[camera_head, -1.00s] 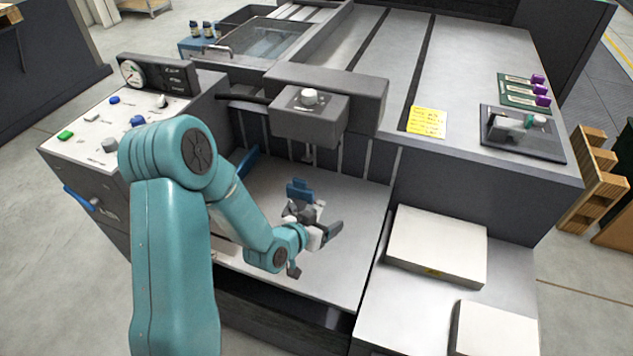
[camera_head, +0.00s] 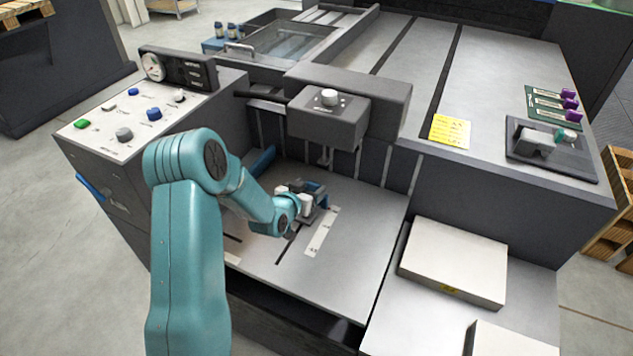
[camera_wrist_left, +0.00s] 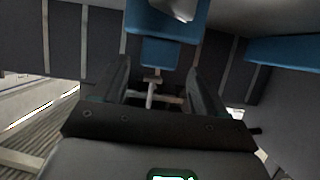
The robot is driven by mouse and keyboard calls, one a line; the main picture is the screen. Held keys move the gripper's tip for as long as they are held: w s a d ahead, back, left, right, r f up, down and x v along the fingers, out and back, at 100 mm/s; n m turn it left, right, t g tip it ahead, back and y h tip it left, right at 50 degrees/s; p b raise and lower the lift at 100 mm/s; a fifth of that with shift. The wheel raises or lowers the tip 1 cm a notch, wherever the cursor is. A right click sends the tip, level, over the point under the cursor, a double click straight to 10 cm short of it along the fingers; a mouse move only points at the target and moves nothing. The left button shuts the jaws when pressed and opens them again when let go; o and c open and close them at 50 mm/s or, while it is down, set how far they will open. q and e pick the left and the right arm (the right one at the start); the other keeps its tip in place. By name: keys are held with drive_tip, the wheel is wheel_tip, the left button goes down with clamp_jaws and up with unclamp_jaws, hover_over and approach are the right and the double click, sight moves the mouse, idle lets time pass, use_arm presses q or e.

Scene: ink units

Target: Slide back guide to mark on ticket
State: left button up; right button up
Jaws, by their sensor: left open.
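A blue guide (camera_head: 322,195) sits on the grey feed table beside a slot and a white scale strip (camera_head: 321,232). My left gripper (camera_head: 305,197) is at it and partly hides it. In the left wrist view the blue guide (camera_wrist_left: 160,52) is straight ahead, between and just beyond the open fingers (camera_wrist_left: 158,88). I cannot tell whether they touch it. The ticket (camera_head: 450,130) is a yellow note on the machine top; its writing is too small to read. My right gripper is not in view.
A second blue guide (camera_head: 262,161) stands at the feed table's left rear, also in the left wrist view (camera_wrist_left: 285,50). A grey head with a white knob (camera_head: 329,97) overhangs the rear. A paper stack (camera_head: 453,262) lies to the right. The table's front is clear.

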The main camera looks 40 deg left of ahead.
sight(313, 186)
use_arm(q)
drive_tip(key=x, duration=0.5)
drive_tip(key=shift+w+f, duration=0.2)
drive_tip(key=shift+w, duration=0.1)
clamp_jaws()
drive_tip(key=shift+s, duration=0.1)
